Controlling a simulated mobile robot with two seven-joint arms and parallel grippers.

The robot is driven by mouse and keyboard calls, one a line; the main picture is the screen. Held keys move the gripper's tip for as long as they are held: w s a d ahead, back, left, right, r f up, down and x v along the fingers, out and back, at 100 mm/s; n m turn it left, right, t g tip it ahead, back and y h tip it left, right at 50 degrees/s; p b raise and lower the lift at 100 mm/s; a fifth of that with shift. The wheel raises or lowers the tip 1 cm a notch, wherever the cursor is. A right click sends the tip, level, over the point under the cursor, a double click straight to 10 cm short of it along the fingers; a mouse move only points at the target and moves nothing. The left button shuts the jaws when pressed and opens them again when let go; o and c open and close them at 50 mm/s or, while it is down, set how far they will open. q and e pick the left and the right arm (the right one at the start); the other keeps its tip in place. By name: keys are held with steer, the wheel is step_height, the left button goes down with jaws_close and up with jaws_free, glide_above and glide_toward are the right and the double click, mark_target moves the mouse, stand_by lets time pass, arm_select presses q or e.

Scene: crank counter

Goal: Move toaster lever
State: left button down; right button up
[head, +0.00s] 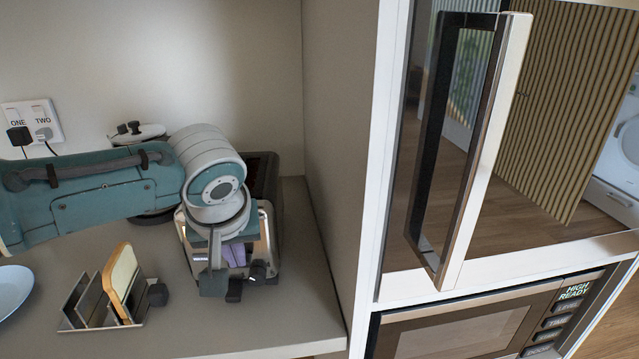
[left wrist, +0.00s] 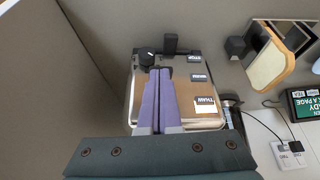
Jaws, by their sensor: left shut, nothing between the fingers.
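The toaster (head: 268,238) is a metal-sided box on the counter, partly hidden under my left wrist. In the left wrist view its brown and silver top (left wrist: 200,110) shows with several dark label buttons, one reading THAW. Its black lever (head: 235,291) sticks out at the front; it also shows in the left wrist view (left wrist: 170,44), beside a round black knob (left wrist: 146,58) with a white mark. My left gripper (head: 234,256) has purple fingers, shut and empty, over the toaster. In the left wrist view the fingers (left wrist: 156,90) point toward the lever and appear short of it. My right gripper is out of view.
A metal rack (head: 98,300) holding a wooden board (head: 121,276) stands left of the toaster. A plate (head: 12,288) lies at the far left. A side panel (head: 340,120) closes the right, with a microwave (head: 470,330) beyond. Counter in front of the toaster is clear.

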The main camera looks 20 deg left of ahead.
arm_select(q)
steer(key=shift+s+d+r, duration=0.1)
steer(key=shift+s+d, duration=0.1)
steer(key=shift+s, duration=0.05)
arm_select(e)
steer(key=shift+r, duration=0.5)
arm_select(q)
steer(key=p+v, duration=0.2)
steer(key=v, duration=0.8)
steer(key=shift+p, duration=0.35)
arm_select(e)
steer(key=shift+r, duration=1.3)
